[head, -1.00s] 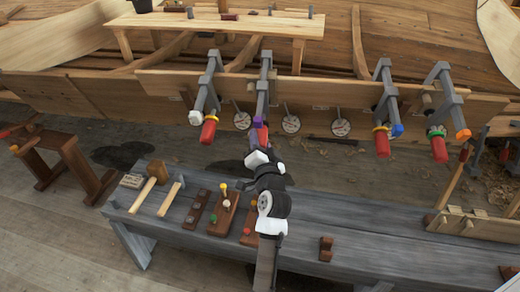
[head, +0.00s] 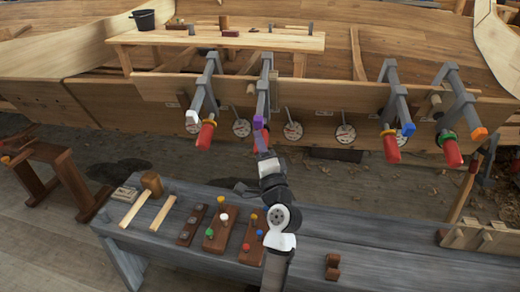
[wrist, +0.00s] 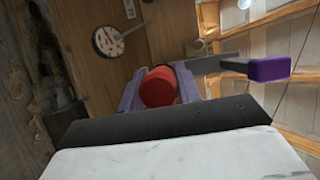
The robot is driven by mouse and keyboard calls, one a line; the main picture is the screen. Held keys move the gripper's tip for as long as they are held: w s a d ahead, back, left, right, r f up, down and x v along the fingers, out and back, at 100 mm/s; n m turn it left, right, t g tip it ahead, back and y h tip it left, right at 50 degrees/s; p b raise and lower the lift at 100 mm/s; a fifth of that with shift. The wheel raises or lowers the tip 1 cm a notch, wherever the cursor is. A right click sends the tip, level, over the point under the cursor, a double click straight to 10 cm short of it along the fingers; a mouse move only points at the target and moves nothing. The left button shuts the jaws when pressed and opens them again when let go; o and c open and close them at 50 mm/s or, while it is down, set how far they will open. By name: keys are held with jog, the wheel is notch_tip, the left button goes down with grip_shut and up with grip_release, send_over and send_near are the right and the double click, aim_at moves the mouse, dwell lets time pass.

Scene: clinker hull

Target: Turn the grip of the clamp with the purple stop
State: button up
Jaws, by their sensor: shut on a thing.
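The clamp with the purple stop (head: 257,122) hangs on the hull plank, second from the left in the head view. Its purple stop also shows at the right of the wrist view (wrist: 268,69). Its red grip (wrist: 158,88) sits between the two fingers of my gripper (wrist: 161,92) in the wrist view. My gripper is shut on this red grip. In the head view my gripper (head: 261,143) is at the lower end of the clamp and covers most of the grip.
Other red-gripped clamps hang beside it: one with a white stop (head: 192,118), one with a blue stop (head: 408,129), one with an orange stop (head: 479,133). Round dials (head: 293,131) line the hull. A grey bench (head: 340,230) with tools and peg boards stands below.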

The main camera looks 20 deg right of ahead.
dwell(0.5)
jog(key=o, duration=1)
jog(key=b+v, duration=0.4)
jog(key=v, duration=0.9)
jog(key=shift+s, duration=0.35)
jog(key=shift+f, duration=0.15)
